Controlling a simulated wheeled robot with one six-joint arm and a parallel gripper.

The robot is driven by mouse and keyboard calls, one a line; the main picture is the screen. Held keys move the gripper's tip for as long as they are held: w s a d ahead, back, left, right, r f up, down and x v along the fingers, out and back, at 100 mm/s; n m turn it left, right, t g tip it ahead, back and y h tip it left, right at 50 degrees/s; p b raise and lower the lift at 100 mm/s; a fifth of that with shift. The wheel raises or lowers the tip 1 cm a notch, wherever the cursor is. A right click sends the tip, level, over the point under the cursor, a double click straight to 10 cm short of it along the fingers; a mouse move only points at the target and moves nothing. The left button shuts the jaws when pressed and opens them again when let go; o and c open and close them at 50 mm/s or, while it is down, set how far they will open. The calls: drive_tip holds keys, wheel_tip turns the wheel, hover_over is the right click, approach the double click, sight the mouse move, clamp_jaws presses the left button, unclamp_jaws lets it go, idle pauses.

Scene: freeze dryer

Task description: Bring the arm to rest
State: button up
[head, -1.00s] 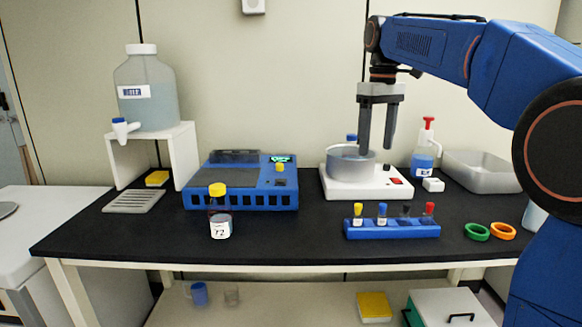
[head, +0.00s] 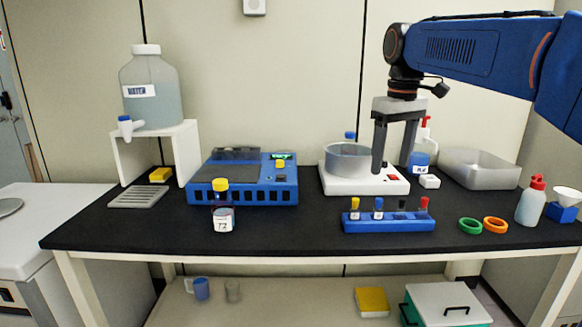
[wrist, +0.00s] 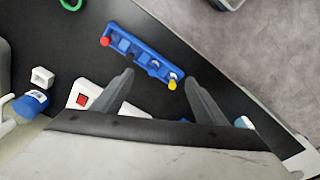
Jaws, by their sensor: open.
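My gripper (head: 393,168) is open and empty. In the head view it points down, its fingers in front of the right side of the white hot plate (head: 395,187) with the metal bowl (head: 348,161). In the wrist view my gripper (wrist: 158,88) has its fingers spread wide, with the blue tube rack (wrist: 140,52) beyond them and nothing between them. My blue arm reaches in from the upper right of the head view.
The rack (head: 388,225) stands near the bench front with several capped tubes. A yellow-capped bottle (head: 222,215) is left of it. Green (head: 469,226) and orange (head: 495,225) rings and a wash bottle (head: 531,203) are at right. The front-middle black bench top is mostly clear.

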drive_tip(key=s+d+f+m+t, duration=0.2)
drive_tip(key=s+f, duration=1.1)
drive_tip(key=s+d+f+m+t, duration=0.1)
drive_tip(key=s+d+f+m, duration=0.2)
drive_tip(key=s+f, duration=1)
drive_tip(key=shift+s+t, duration=0.4)
drive_tip(key=shift+s, duration=0.4)
